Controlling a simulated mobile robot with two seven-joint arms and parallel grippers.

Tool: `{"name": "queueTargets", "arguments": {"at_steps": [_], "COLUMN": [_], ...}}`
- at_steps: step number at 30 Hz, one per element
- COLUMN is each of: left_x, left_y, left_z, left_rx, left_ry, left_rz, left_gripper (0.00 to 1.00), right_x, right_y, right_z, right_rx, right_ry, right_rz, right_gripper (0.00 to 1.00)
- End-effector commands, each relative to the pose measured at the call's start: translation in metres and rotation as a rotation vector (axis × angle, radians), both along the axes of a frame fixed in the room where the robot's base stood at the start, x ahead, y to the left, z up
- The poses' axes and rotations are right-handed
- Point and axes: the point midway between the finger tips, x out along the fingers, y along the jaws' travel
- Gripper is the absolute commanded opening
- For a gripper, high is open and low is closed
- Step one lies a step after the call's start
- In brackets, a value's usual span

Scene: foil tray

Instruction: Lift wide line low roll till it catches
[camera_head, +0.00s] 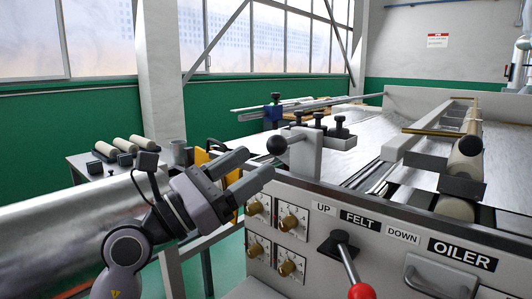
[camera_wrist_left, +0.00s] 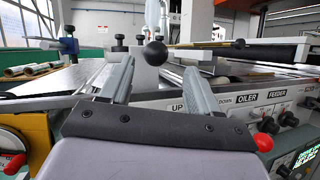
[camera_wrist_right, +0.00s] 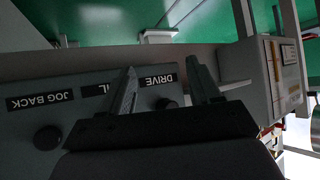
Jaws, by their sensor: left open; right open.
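My left gripper (camera_head: 256,164) is open, its fingertips just short of a black ball knob (camera_head: 277,145) on a grey block at the machine's near corner. In the left wrist view the knob (camera_wrist_left: 155,53) shows between and beyond the fingertips (camera_wrist_left: 158,68), with nothing held. A cream roll (camera_head: 465,160) sits in dark holders on the machine's right side, and another cream roll (camera_head: 455,207) lies lower and nearer. No label tells which is the wide line low roll. My right gripper (camera_wrist_right: 161,68) is open and empty in the right wrist view, before a labelled panel (camera_wrist_right: 85,100).
A red-knobbed lever (camera_head: 348,262) sticks out from the front panel beside the UP, FELT and DOWN labels. Several brass dials (camera_head: 290,222) are left of it. A side table (camera_head: 85,160) holds several cream rolls. A large foil roll (camera_head: 60,240) lies at lower left.

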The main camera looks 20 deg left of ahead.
Motion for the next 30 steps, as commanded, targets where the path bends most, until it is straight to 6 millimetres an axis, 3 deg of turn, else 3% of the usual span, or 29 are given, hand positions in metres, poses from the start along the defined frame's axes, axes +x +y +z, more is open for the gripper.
{"name": "queueTargets", "arguments": {"at_steps": [5, 18, 29, 30], "left_x": [0.007, 0.051, 0.055, 0.055], "left_y": [-0.001, -0.033, -0.036, -0.036], "left_z": [0.008, 0.029, 0.030, 0.030], "left_rx": [0.038, 0.035, 0.035, 0.035], "left_ry": [-0.019, -0.016, -0.016, -0.016], "left_rz": [0.034, 0.031, 0.031, 0.031], "left_gripper": [0.62, 0.62, 0.62, 0.49], "right_x": [0.001, -0.001, -0.002, -0.002], "right_y": [0.001, 0.001, 0.000, 0.000], "right_z": [0.004, 0.006, 0.006, 0.006], "right_rx": [0.003, 0.005, 0.003, 0.003], "right_ry": [-0.006, -0.002, 0.000, 0.000], "right_rz": [0.000, -0.007, -0.011, -0.011], "right_gripper": [0.62, 0.62, 0.62, 0.62]}}
